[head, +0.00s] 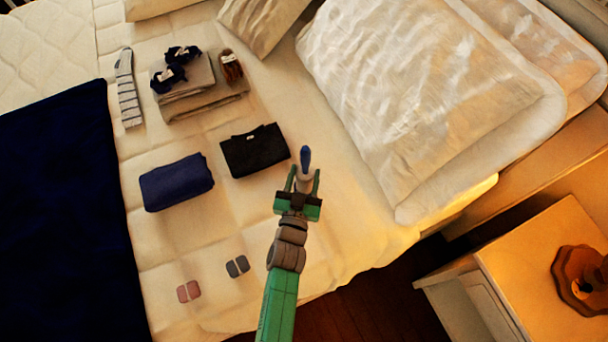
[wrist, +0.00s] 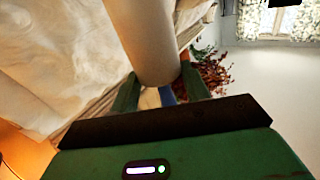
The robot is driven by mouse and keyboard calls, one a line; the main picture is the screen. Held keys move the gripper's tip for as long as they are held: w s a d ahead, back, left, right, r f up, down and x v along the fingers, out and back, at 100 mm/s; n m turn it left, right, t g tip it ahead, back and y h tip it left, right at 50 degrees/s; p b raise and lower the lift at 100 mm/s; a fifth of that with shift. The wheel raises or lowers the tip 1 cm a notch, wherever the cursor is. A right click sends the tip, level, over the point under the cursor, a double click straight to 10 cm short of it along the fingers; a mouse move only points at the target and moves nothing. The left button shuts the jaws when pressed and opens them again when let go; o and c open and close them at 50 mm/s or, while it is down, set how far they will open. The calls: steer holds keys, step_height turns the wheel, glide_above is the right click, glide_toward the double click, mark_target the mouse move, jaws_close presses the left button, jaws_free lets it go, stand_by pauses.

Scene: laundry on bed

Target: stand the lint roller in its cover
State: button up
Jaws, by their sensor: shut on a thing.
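The lint roller (head: 305,157) shows a blue end and a pale part in the head view. My gripper (head: 303,178) is shut on it, and the blue end sticks out past the fingertips. In the wrist view a pale cylinder (wrist: 146,38), which looks like its roll, fills the top middle, and a bit of blue shows between the green fingers of my gripper (wrist: 162,88). The gripper appears to be above the bed, but how high I cannot tell. I cannot make out the cover in either view.
A folded black garment (head: 255,150) and a folded navy one (head: 177,183) lie left of my gripper. Folded grey cloth (head: 205,103), striped socks (head: 128,88) and two small flat items lie on the bed.

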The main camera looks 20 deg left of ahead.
mark_target(304, 189)
steer(key=shift+f+b, duration=3.45)
steer(key=shift+f, duration=0.4)
steer(key=shift+r, duration=0.15)
stand_by(0.3)
steer(key=o, duration=1)
steer(key=p+v, duration=0.1)
steer(key=v, duration=0.7)
steer(key=shift+w, duration=0.1)
